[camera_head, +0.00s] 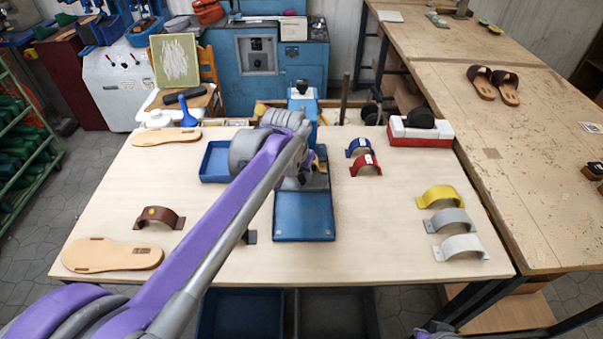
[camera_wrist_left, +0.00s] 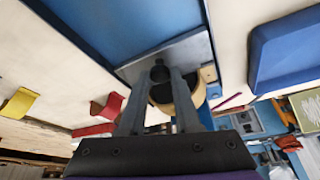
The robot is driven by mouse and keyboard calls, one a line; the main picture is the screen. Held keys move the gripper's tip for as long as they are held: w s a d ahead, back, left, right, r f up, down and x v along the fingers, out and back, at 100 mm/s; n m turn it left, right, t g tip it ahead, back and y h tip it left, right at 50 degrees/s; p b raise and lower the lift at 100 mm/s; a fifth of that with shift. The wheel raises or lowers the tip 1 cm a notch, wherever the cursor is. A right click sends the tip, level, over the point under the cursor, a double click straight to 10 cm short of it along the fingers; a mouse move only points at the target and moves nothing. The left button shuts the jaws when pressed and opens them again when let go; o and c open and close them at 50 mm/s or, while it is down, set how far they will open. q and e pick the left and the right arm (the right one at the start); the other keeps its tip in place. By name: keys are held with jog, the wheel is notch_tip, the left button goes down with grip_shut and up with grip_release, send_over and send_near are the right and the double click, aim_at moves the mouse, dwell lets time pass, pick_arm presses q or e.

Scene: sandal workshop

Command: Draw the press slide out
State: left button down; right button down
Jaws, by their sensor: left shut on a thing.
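The blue press (camera_head: 303,103) stands at the back middle of the work table, with its blue bed (camera_head: 304,217) reaching toward me. The grey press slide (camera_head: 316,182) lies at the bed's far part; it also shows in the wrist view (camera_wrist_left: 190,52). My left gripper (camera_head: 297,172) is over the slide, and my arm hides part of it. In the wrist view, my left gripper (camera_wrist_left: 160,88) is shut on the slide's dark knob (camera_wrist_left: 159,73). A tan curved piece (camera_wrist_left: 188,100) shows behind the fingers. My right gripper is out of view.
A blue tray (camera_head: 214,174) lies left of the press. Blue (camera_head: 353,146) and red (camera_head: 366,171) straps lie right of it. Yellow, grey and white straps (camera_head: 460,246) are at the right edge. Soles and a brown strap (camera_head: 160,216) lie left. The table's front middle is mostly clear.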

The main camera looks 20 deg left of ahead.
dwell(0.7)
pick_arm(q)
jog(key=s+d, duration=0.1)
jog(key=s, duration=0.3)
jog(key=s+d, duration=0.1)
jog(key=s, duration=0.3)
jog(key=s+d+p, duration=0.1)
jog(key=s, duration=0.3)
jog(key=shift+d, duration=0.2)
jog(key=shift+s, duration=0.15)
jog(key=c, duration=1)
grip_release()
jog(key=shift+c, duration=0.2)
jog(key=o, duration=0.4)
jog(key=shift+s+d, duration=0.1)
jog(key=shift+s, duration=0.05)
